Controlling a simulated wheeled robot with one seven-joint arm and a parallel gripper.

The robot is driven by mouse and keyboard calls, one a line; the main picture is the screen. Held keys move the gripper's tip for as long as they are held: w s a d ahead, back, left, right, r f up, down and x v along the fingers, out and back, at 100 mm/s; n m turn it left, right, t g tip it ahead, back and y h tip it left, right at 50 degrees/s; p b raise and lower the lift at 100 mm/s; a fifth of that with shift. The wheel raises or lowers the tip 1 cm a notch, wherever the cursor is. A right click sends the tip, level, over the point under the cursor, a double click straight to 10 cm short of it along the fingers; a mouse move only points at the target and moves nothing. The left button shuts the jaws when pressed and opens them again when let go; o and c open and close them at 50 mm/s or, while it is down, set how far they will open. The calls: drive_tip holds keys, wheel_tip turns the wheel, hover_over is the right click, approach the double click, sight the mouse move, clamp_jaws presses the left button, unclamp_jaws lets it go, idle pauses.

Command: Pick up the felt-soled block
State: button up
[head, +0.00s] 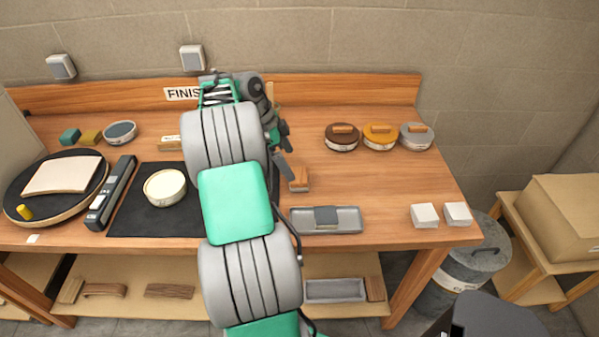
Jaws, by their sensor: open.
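A small wooden block (299,178) with a greyish underside stands on the bench just right of my arm; it looks like the felt-soled block, though the sole is barely visible. My gripper (289,156) is open and low over the bench. One finger reaches close to the block's left side; I cannot tell whether it touches. Nothing shows between the fingers. My arm hides part of the gripper and the bench to the left.
A grey tray (351,226) holding a dark grey pad (326,216) lies in front of the block. Several round tins, including an orange-lidded one (380,133), stand at the back right. Two white blocks (425,215) sit at the front right. The bench between is clear.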

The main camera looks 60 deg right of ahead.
sight(299, 174)
drive_tip(key=x, duration=0.5)
drive_tip(key=p+x, duration=0.1)
drive_tip(key=x, duration=0.2)
drive_tip(key=shift+d, duration=0.35)
drive_tip(key=shift+r, duration=0.1)
drive_tip(key=c, duration=1.5)
drive_tip(key=shift+r, duration=0.25)
wheel_tip(299, 174, up, 2)
drive_tip(key=shift+r+b, duration=0.15)
drive_tip(key=shift+b, duration=0.55)
drive_tip(key=a+r, duration=0.1)
drive_tip(key=r, duration=0.1)
drive_tip(key=a+r+b, duration=0.1)
drive_tip(key=a+r, duration=0.1)
drive_tip(key=shift+a+r, duration=0.25)
drive_tip(key=shift+a, duration=0.05)
drive_tip(key=a+r, duration=0.2)
drive_tip(key=a, duration=0.1)
drive_tip(key=a+r+b, duration=0.1)
drive_tip(key=a, duration=0.3)
drive_tip(key=s+a+r, duration=0.1)
drive_tip(key=a+r, duration=0.1)
drive_tip(key=a, duration=0.1)
drive_tip(key=shift+s+a+r, duration=0.1)
drive_tip(key=shift+a+r, duration=0.15)
drive_tip(key=shift+r, duration=0.1)
